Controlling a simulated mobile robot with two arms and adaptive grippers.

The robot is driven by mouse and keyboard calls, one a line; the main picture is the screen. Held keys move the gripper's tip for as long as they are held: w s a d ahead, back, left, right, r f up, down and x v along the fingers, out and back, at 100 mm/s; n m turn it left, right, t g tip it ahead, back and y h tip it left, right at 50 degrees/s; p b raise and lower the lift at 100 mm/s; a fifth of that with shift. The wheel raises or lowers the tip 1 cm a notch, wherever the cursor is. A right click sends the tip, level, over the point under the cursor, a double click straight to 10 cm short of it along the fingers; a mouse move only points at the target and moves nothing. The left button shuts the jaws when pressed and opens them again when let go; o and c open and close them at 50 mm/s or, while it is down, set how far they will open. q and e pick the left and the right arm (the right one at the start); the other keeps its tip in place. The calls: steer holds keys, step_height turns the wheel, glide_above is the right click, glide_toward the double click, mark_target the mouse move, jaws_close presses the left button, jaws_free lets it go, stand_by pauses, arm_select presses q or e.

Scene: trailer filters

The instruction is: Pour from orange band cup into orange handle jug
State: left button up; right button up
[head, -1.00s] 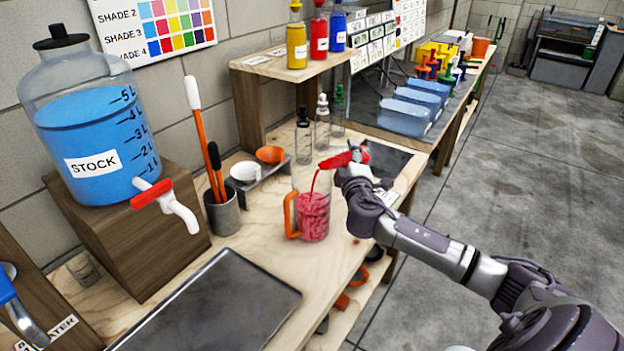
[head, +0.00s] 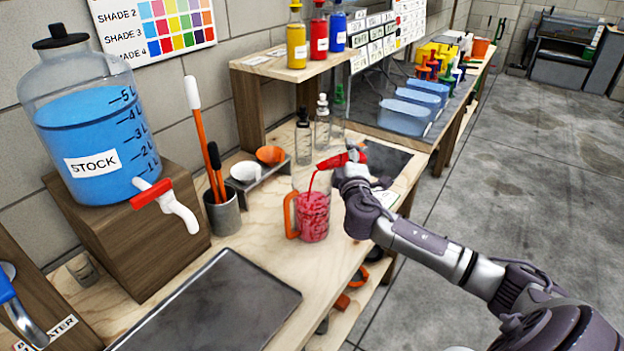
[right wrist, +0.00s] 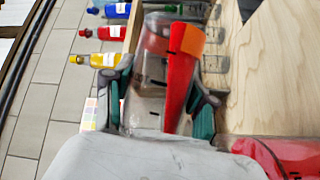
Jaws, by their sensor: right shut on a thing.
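The orange band cup (head: 333,161) is tipped far over above the jug, with red liquid in it. A thin red stream falls from its lip into the orange handle jug (head: 314,217). The jug is clear, stands upright on the bench, and holds red liquid in its lower part; its orange handle points left. My right gripper (head: 352,165) is shut on the cup from the right. In the right wrist view the clear cup (right wrist: 154,88) lies between the two jaws, with red liquid along one side and an orange patch near its far end. My left gripper is not in view.
Clear bottles (head: 303,137) stand just behind the jug. A small rack with white and orange bowls (head: 270,155), a grey tool pot (head: 223,213) and the stock tank (head: 96,130) stand left. A dark tray (head: 215,305) lies in front.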

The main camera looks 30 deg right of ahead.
steer(key=shift+a+r+n, duration=0.15)
steer(key=shift+r+n, duration=0.05)
steer(key=shift+n, duration=0.1)
stand_by(0.6)
